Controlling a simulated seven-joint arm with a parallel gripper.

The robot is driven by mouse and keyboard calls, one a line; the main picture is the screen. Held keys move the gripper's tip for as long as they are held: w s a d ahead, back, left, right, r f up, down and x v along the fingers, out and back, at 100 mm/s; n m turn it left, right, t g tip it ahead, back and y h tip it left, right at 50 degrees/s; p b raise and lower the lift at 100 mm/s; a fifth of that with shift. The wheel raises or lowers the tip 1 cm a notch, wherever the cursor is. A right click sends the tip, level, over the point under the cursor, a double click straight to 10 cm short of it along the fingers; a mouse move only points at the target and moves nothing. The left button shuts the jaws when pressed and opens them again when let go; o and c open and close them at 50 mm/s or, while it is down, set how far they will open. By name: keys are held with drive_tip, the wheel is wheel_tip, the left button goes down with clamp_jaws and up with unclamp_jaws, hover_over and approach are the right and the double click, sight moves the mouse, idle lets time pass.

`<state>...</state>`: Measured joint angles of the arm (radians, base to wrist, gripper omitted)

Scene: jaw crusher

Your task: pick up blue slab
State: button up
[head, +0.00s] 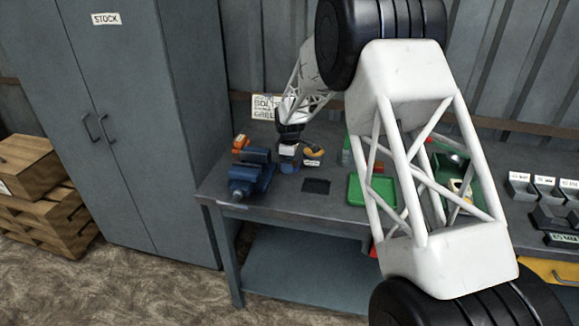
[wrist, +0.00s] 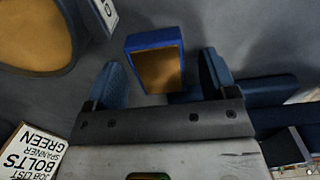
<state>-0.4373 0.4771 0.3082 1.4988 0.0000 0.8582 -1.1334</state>
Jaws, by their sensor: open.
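The blue slab (wrist: 154,41) is a small block with blue sides and a tan-brown face. In the wrist view it lies between and just beyond my two blue fingertips, with a gap on each side. In the head view a small blue patch, likely the slab (head: 289,167), shows on the bench under my gripper (head: 288,154). My gripper is open and empty, and its fingers show on either side of the slab in the wrist view (wrist: 162,82). Its height above the bench is hard to judge.
A blue vise (head: 250,178) stands close on the left, with an orange block (head: 240,142) behind it. A round orange-and-blue item (head: 314,152) lies close on the right. A dark pad (head: 316,186) and green tray (head: 360,203) lie further right. A job-list sign (head: 265,106) stands behind.

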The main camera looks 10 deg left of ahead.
idle(0.5)
drive_tip(key=c, duration=1.3)
drive_tip(key=shift+r, duration=0.1)
drive_tip(key=shift+r, duration=0.75)
wheel_tip(320, 180, up, 2)
drive_tip(key=shift+r, duration=0.1)
drive_tip(key=s+d, duration=0.2)
drive_tip(key=s, duration=0.3)
drive_tip(key=s+d, duration=0.2)
drive_tip(key=s, duration=0.2)
drive_tip(key=s+d+r, duration=0.1)
drive_tip(key=s+d, duration=0.1)
drive_tip(key=s, duration=0.3)
drive_tip(key=shift+s+d, duration=0.3)
